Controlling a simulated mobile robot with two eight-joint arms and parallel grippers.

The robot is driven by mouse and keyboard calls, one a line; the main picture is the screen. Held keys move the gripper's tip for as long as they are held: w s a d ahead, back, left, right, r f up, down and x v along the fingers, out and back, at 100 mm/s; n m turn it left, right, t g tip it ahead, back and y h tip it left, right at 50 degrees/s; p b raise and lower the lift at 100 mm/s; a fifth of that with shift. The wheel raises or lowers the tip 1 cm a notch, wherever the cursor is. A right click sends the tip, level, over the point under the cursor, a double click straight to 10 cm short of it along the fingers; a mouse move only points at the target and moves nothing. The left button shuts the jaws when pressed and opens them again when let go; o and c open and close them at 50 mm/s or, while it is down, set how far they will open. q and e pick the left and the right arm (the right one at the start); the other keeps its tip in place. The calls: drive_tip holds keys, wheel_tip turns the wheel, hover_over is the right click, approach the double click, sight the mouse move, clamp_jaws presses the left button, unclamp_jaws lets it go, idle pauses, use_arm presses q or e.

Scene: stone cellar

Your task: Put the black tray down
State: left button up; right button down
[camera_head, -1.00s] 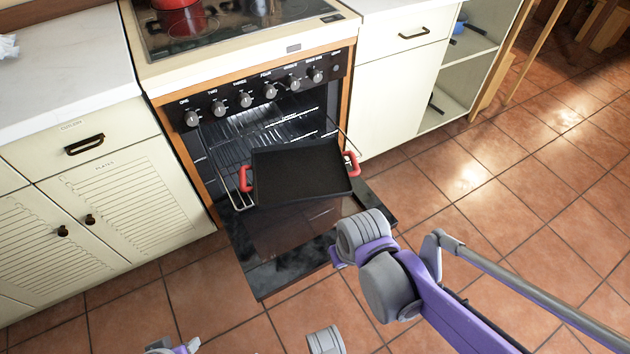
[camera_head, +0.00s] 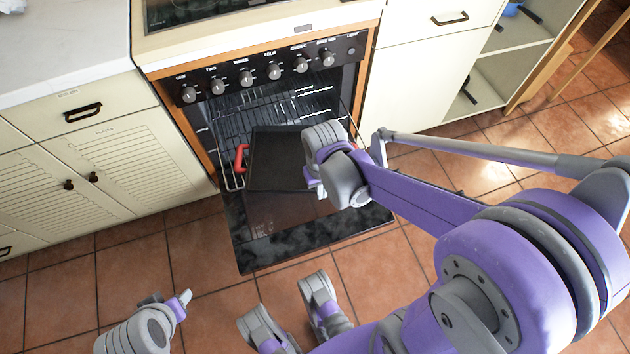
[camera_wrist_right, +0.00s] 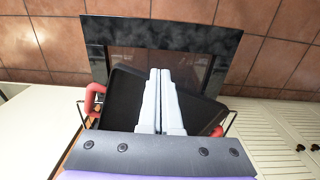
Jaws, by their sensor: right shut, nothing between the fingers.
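The black tray (camera_head: 277,160) has red handles and sits tilted across the wire rack (camera_head: 236,180) pulled out of the oven. Its left red handle (camera_head: 241,157) shows in the head view; my right wrist covers its right end. The tray and both handles also show in the right wrist view (camera_wrist_right: 121,98). My right gripper (camera_wrist_right: 160,71) is shut and empty, its fingers in front of the tray; contact is unclear. It also shows small in the head view (camera_head: 313,182). My left gripper (camera_head: 181,301) is low at the left, away from the tray; its jaws cannot be read.
The oven door (camera_head: 300,232) is folded down in front of the oven. Cream cabinets (camera_head: 120,175) stand at the left and a cream cupboard (camera_head: 420,75) at the right. Open shelves (camera_head: 505,75) are further right. The tiled floor (camera_head: 205,255) is clear in front.

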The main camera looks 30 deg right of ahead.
sight(301, 161)
drive_tip(key=w+d+f+b, duration=0.1)
drive_tip(key=w+f+b, duration=0.3)
drive_tip(key=f, duration=0.6)
drive_tip(key=shift+w, duration=0.1)
idle(0.3)
drive_tip(key=w+d, duration=0.1)
drive_tip(key=w, duration=0.3)
drive_tip(key=w+d, duration=0.1)
drive_tip(key=w, duration=0.4)
drive_tip(key=w+d, duration=0.1)
drive_tip(key=w, duration=0.3)
drive_tip(key=shift+w+b, duration=0.2)
drive_tip(key=shift+b, duration=0.1)
drive_tip(key=shift+s, duration=0.15)
